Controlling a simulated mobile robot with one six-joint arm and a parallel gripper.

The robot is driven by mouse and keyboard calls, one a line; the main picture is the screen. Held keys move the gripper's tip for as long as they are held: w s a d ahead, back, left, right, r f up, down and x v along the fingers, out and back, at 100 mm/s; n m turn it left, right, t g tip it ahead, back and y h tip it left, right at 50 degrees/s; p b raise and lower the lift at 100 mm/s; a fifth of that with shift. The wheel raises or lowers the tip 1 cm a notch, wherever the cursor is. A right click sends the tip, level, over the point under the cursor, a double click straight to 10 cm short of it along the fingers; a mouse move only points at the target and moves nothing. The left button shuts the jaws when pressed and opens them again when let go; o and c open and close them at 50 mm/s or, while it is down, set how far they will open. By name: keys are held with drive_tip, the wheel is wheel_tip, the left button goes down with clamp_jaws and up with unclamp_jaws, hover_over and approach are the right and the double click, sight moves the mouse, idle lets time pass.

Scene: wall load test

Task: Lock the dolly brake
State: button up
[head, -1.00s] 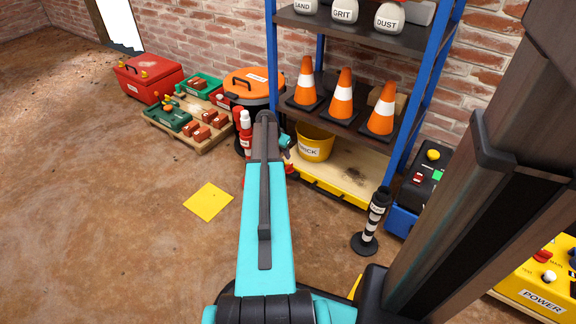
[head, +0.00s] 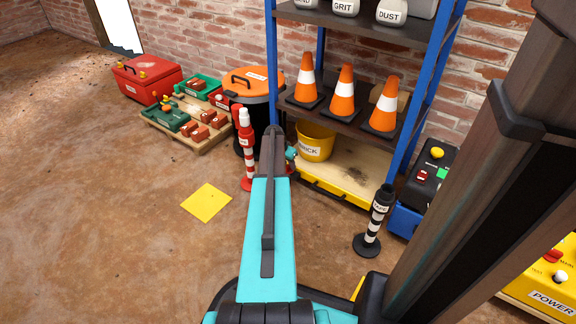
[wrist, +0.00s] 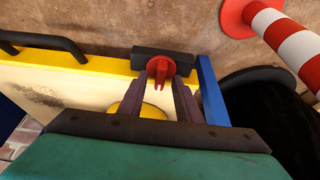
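The dolly (head: 352,178) has a pale wooden deck and a yellow front edge, and stands low under the shelf rack. In the wrist view the dolly's yellow edge (wrist: 100,64) carries a black block with a red brake lever (wrist: 161,68). My gripper (wrist: 159,86) is open, with its two dark fingers apart. The lever lies just beyond and between the fingertips; I cannot tell whether they touch it. A yellow bucket (head: 315,142) stands on the deck. In the head view my arm hides the lever and most of the gripper.
A red-and-white post (head: 247,150) stands left of my arm; its base also shows close by in the wrist view (wrist: 238,15). A black-and-white post (head: 373,225) stands right of the dolly. A blue rack (head: 411,120) rises above.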

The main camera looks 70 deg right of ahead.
clamp_jaws()
